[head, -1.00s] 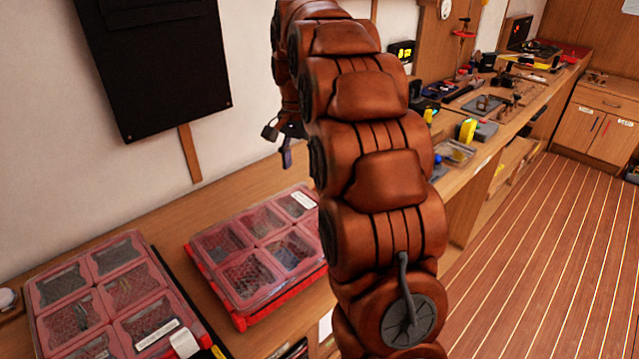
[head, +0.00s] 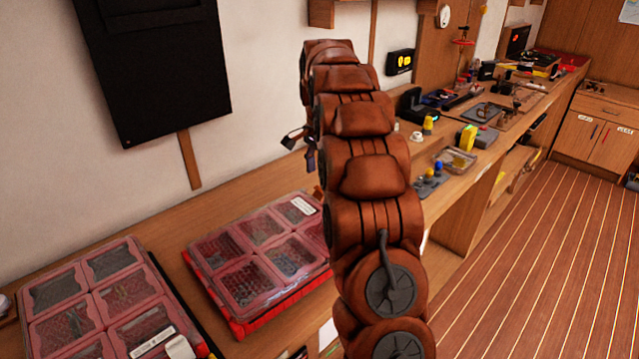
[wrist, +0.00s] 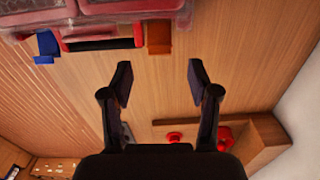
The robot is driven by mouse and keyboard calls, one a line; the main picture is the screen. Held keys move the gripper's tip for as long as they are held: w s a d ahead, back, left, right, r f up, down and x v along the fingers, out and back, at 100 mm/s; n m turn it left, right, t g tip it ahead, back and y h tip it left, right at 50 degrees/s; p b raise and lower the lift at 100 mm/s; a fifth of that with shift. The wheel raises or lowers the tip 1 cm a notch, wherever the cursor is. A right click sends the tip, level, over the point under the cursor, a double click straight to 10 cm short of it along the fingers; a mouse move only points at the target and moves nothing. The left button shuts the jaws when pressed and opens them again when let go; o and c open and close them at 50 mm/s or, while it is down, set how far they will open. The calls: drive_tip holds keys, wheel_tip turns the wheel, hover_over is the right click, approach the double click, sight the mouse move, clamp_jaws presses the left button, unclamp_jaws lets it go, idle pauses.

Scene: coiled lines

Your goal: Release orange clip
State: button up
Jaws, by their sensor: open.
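The orange clip (wrist: 158,37) is a small orange-brown latch on the edge of a clear-lidded case (wrist: 185,6) at the top of the wrist view. My gripper (wrist: 160,72) is open and empty. Its two fingertips are apart, below the clip in the picture and not touching it. In the head view my gripper (head: 299,148) shows partly behind my arm, above the bench.
A blue clip (wrist: 47,46) and a dark handle with red (wrist: 100,38) sit along the same case edge. In the head view, two compartment cases, one left (head: 95,300) and one right (head: 262,255), lie on the wooden bench. A black panel (head: 155,60) hangs on the wall.

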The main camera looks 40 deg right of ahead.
drive_tip(key=shift+f+p, duration=0.35)
drive_tip(key=shift+f, duration=1.95)
drive_tip(key=shift+c, duration=0.4)
clamp_jaws()
drive_tip(key=shift+w+d+f+y, duration=0.15)
drive_tip(key=shift+d+y, duration=0.25)
drive_tip(key=shift+y, duration=0.5)
drive_tip(key=shift+f, duration=0.15)
